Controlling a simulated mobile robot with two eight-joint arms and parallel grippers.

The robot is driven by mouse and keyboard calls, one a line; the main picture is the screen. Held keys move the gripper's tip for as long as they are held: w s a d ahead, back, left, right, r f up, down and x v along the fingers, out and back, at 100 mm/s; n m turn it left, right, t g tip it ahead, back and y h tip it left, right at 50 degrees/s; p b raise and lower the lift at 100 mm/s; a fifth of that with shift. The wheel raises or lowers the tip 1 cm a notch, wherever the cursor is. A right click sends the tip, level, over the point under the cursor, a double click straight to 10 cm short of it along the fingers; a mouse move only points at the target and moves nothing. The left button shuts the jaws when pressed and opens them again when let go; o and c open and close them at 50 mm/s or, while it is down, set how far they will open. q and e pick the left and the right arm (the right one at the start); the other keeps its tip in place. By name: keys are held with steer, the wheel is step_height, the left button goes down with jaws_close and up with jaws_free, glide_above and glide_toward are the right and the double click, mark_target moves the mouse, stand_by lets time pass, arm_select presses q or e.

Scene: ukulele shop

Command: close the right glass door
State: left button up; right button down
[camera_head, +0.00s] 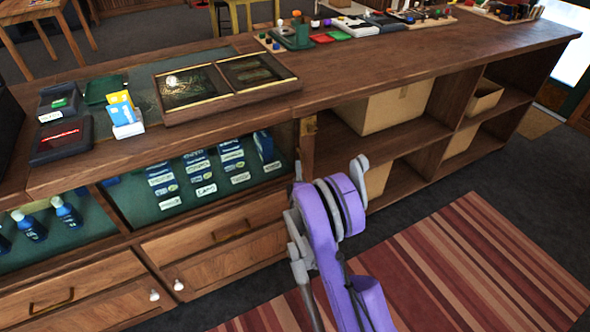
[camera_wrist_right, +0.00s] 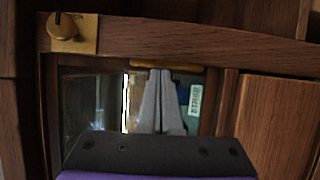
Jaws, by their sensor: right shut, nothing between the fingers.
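The right glass door (camera_head: 128,203) is the pane at the front of the display case, below the counter top. Blue boxes and white labels show behind it. In the right wrist view a glass pane (camera_wrist_right: 85,100) sits in a wooden frame, with a brass strip (camera_wrist_right: 190,67) at its top edge. I cannot tell whether the door is fully closed. My right gripper (camera_wrist_right: 160,75) is shut and empty in front of this pane, its tips near the brass strip; contact is unclear. In the head view my right gripper (camera_head: 298,172) is by the case's right end, partly hidden. My left gripper is not in view.
The long wooden counter (camera_head: 400,62) carries a framed display tray (camera_head: 232,91) and small goods. Wooden drawers (camera_head: 215,232) lie below the glass. Open shelves with cardboard boxes (camera_head: 395,108) are to the right. A striped rug (camera_head: 470,260) covers the open floor.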

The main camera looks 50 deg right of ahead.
steer(key=shift+d, duration=0.1)
steer(key=shift+w+a, duration=0.25)
steer(key=shift+a, duration=0.2)
steer(key=w+a, duration=0.1)
steer(key=a, duration=0.2)
steer(key=shift+w+f, duration=0.1)
steer(key=shift+w, duration=0.3)
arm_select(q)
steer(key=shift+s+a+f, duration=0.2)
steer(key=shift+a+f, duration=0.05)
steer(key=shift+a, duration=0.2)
arm_select(e)
steer(key=v, duration=1)
steer(key=shift+s+d, duration=0.1)
